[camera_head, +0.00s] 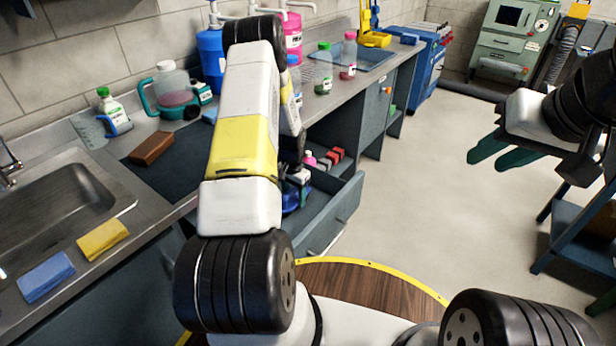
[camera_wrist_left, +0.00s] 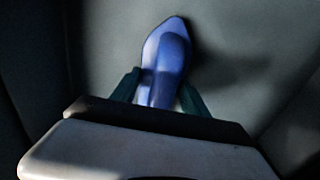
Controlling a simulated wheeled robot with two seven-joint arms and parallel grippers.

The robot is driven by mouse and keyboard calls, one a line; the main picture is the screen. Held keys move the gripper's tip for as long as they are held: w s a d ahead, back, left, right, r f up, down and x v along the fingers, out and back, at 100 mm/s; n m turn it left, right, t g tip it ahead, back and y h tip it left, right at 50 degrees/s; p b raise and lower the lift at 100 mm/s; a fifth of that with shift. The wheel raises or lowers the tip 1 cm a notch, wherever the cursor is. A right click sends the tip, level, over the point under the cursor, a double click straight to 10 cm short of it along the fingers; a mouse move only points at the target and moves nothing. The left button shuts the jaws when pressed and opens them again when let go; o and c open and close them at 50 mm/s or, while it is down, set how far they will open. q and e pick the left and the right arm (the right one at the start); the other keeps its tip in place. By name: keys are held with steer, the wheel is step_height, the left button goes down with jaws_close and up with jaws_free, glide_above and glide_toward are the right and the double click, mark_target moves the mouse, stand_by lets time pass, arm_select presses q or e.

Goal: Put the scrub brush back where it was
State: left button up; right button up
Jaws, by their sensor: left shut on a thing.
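The scrub brush (camera_wrist_left: 168,52) shows as a blue, pointed, rounded body in the left wrist view, between the two green fingers of my left gripper (camera_wrist_left: 158,90). My left gripper is shut on it. In the head view my left arm reaches down into the open drawer (camera_head: 345,206), and a bit of blue (camera_head: 296,197) shows there under the wrist. My arm hides most of the gripper and brush. I cannot tell whether the brush touches the drawer floor. My right gripper (camera_head: 505,153) is at the right, fingers apart and empty, above the floor.
A pink-capped bottle (camera_head: 309,159) and several red and grey blocks (camera_head: 332,159) stand at the drawer's far end. On the counter are a brown block (camera_head: 152,148), a yellow sponge (camera_head: 103,239), a blue sponge (camera_head: 46,276) and several bottles. Open floor lies right of the drawer.

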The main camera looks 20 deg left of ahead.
arm_select(q)
steer(key=o, duration=1.4)
steer(key=shift+o, duration=0.2)
step_height(320, 180, up, 12)
steer(key=shift+r, duration=0.1)
steer(key=s+d+r+n+t, duration=0.1)
steer(key=s+d+r, duration=0.1)
steer(key=r, duration=0.6)
steer(key=s+d+r+t, duration=0.1)
steer(key=s+d+r, duration=0.15)
steer(key=r, duration=0.45)
steer(key=s+d+r+n+t, duration=0.1)
steer(key=s+d+r, duration=0.15)
steer(key=r, duration=0.55)
steer(key=s+d+r+t, duration=0.1)
steer(key=s+d+r, duration=0.1)
steer(key=s, duration=0.4)
steer(key=s+d+r+t+h, duration=0.1)
steer(key=s+d+r, duration=0.1)
steer(key=s+r, duration=0.3)
steer(key=s+d+r+n+t+h, duration=0.1)
steer(key=s+d+r, duration=0.2)
steer(key=s, duration=0.5)
steer(key=shift+r, duration=0.25)
